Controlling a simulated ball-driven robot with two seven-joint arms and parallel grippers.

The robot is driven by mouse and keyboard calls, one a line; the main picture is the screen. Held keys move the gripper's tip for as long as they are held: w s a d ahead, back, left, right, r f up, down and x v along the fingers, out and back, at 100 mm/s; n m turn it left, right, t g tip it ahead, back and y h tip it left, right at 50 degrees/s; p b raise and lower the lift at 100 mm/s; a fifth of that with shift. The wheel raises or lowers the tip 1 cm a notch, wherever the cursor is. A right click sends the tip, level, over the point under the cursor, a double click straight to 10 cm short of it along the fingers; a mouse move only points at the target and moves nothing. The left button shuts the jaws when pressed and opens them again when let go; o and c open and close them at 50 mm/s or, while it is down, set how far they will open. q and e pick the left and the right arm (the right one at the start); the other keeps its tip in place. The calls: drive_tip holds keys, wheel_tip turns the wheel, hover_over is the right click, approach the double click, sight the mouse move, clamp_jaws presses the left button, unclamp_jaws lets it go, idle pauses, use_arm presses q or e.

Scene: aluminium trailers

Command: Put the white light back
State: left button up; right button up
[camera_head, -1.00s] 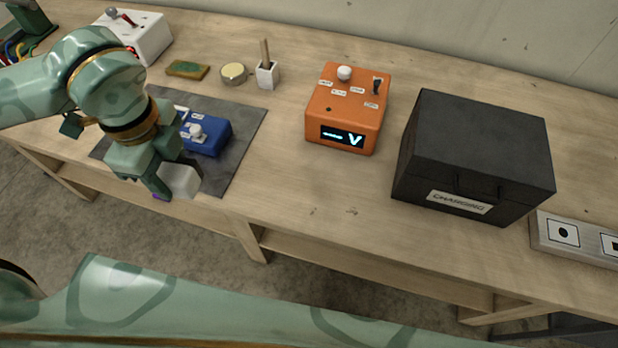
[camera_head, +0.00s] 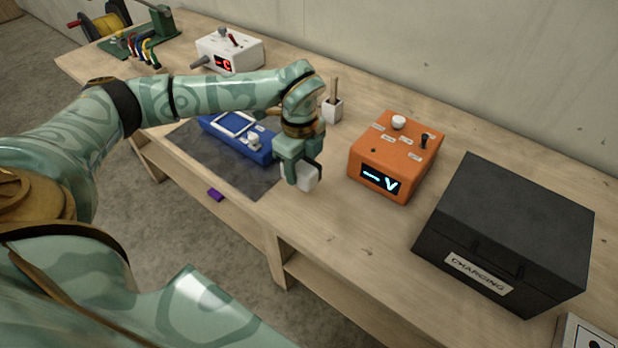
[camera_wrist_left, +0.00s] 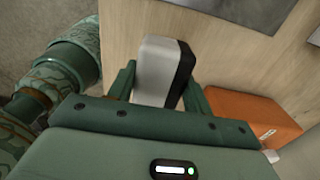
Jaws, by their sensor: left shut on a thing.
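My left gripper (camera_head: 298,172) is shut on a small white block with a dark side, which I take to be the white light (camera_head: 303,180). It is held near the table's front edge, between the grey mat and the orange box. In the left wrist view the white light (camera_wrist_left: 158,72) stands up between the fingers of my left gripper (camera_wrist_left: 160,85), with bare wood behind it. A black box labelled CHARGING (camera_head: 520,215) stands to the right with its lid down. My right gripper is not in view.
The orange box (camera_head: 380,155) with a lit display stands between the gripper and the black box. A blue meter (camera_head: 240,137) lies on the grey mat (camera_head: 195,150). A white cup (camera_head: 332,110) and a white device (camera_head: 230,50) are behind. Bare wood lies in front of the orange box.

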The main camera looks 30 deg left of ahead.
sight(306, 167)
use_arm(q)
drive_tip(key=w+f, duration=0.2)
drive_tip(key=shift+f, duration=0.3)
drive_tip(key=shift+w+f+b, duration=0.15)
drive_tip(key=shift+f+b, duration=0.15)
drive_tip(key=shift+f, duration=0.55)
drive_tip(key=shift+w+f+b, duration=0.1)
drive_tip(key=shift+f+b, duration=0.2)
drive_tip(key=shift+f, duration=0.55)
drive_tip(key=o, duration=1.1)
drive_tip(key=shift+f, duration=0.1)
drive_tip(key=shift+c, duration=0.2)
wheel_tip(306, 167, up, 12)
drive_tip(key=shift+r+p, duration=0.15)
drive_tip(key=shift+p, duration=0.9)
